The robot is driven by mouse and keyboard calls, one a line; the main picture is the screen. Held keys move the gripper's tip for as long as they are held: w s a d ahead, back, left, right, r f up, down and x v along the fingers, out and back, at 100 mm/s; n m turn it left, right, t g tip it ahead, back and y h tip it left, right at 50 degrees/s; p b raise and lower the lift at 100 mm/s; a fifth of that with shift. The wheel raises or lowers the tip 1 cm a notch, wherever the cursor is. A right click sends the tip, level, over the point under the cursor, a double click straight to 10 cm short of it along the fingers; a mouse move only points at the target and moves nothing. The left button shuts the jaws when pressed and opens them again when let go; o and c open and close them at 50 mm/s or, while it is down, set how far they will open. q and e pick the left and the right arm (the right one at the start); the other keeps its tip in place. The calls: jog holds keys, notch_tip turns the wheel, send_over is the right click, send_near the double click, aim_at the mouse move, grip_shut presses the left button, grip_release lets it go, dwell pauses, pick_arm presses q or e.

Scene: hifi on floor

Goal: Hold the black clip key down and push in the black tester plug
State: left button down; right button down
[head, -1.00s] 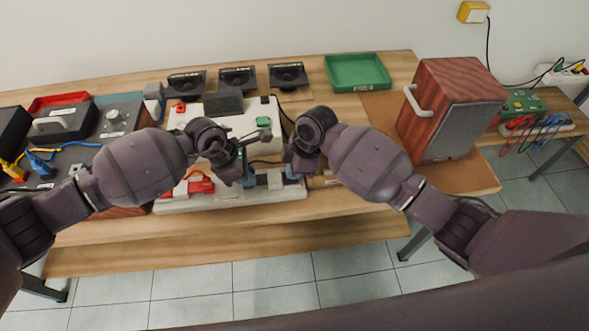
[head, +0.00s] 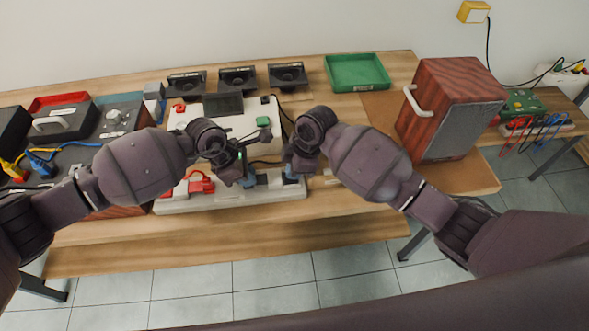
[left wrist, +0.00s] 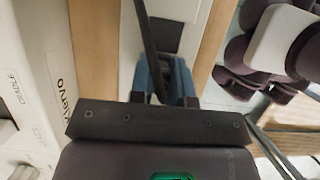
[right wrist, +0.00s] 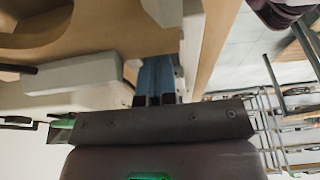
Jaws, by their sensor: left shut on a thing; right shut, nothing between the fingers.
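My left gripper (head: 248,182) is low over the front ledge of a white device (head: 175,207). In the left wrist view its blue fingers (left wrist: 166,82) are shut on a slim black thing (left wrist: 148,40), which looks like the black tester plug with its lead. My right gripper (head: 291,176) is a short way to the right, low at the device's right end. In the right wrist view its blue fingers (right wrist: 155,80) are together with nothing between them. The black clip key cannot be made out, so I cannot tell whether a fingertip touches it. The plug's socket is hidden too.
A red clamp-like part (head: 200,186) sits on the device, left of my left gripper. Black speaker drivers (head: 238,78) and a green tray (head: 356,72) stand behind. A wooden speaker cabinet (head: 428,110) stands right of my right arm. The bench's front edge is clear.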

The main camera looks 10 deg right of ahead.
pick_arm(q)
jog(key=shift+f, duration=0.1)
pick_arm(e)
jog(key=shift+s+f, duration=0.15)
jog(key=shift+f, duration=0.1)
dwell(0.6)
pick_arm(q)
jog(key=c, duration=1)
grip_release()
jog(key=v, duration=1.2)
notch_tip(320, 180, up, 6)
dwell(0.4)
pick_arm(e)
jog(key=shift+r, duration=0.1)
